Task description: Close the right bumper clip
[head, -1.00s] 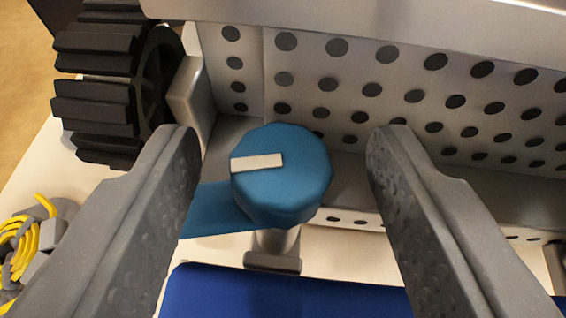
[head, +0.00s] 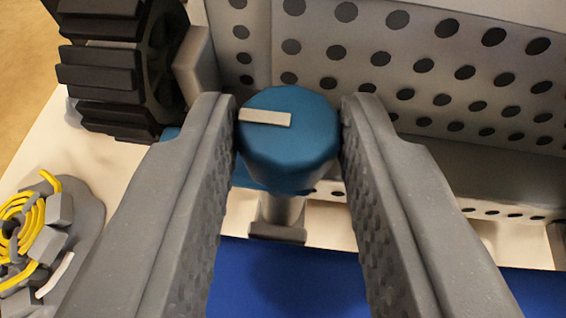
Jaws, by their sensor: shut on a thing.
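The clip has a blue many-sided knob (head: 288,150) with a pale bar marker on top, lying roughly crosswise in the head view. It sits on a short grey post (head: 280,212) with a dark foot. A blue arm shows only in part behind my left finger. My gripper (head: 290,125) is shut on the knob, with one finger against each side near the fingertips. Whether the clip is latched cannot be told from this view.
A perforated grey metal panel (head: 330,55) stands just behind the knob. A black ribbed wheel (head: 120,70) is at upper left. A yellow cable coil (head: 25,235) lies at lower left on the pale surface. A blue surface (head: 285,282) lies below, between the fingers.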

